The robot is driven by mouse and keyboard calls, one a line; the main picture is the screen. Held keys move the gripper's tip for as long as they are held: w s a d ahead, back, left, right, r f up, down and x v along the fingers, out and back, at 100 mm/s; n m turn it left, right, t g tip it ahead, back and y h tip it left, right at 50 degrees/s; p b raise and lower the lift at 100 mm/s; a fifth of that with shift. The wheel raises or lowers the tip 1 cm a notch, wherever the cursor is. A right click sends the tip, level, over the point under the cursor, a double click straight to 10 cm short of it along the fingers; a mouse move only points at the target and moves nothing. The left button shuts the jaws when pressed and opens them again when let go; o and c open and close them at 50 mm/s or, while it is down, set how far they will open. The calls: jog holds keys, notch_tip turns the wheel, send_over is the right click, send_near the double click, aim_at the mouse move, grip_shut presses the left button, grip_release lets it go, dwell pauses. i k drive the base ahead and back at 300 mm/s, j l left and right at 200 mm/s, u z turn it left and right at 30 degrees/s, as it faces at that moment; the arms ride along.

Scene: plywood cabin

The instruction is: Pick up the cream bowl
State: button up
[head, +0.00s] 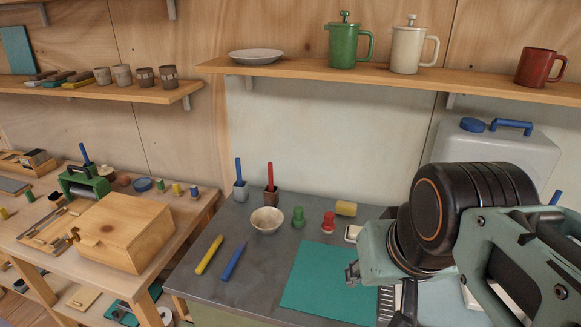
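The cream bowl (267,226) stands upright on the grey counter, left of the teal mat, and looks empty. Nothing touches it. My arm reaches in from the right side of the head view. Dark parts of my gripper (405,305) show at the bottom, below the wrist and right of the mat. The gripper is well to the right of the bowl and apart from it. Its fingertips are mostly hidden or cut off, so I cannot tell whether it is open.
Beside the bowl stand green (298,217) and red (328,222) small objects. Behind are two holders with a blue (238,172) and a red stick (270,176). A yellow (209,254) and a blue marker (233,262) lie in front. The teal mat (325,285) is clear.

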aim_at(268, 220)
jog(key=u, duration=0.45)
jog(key=i+j, duration=0.15)
jog(key=j, duration=0.2)
jog(key=i+j+u, duration=0.15)
jog(key=j, duration=0.2)
jog(key=i+j, duration=0.2)
jog(key=j, duration=0.15)
jog(key=k+j, duration=0.15)
jog(key=j, duration=0.2)
jog(key=i+j+u, duration=0.15)
jog(key=i, duration=0.3)
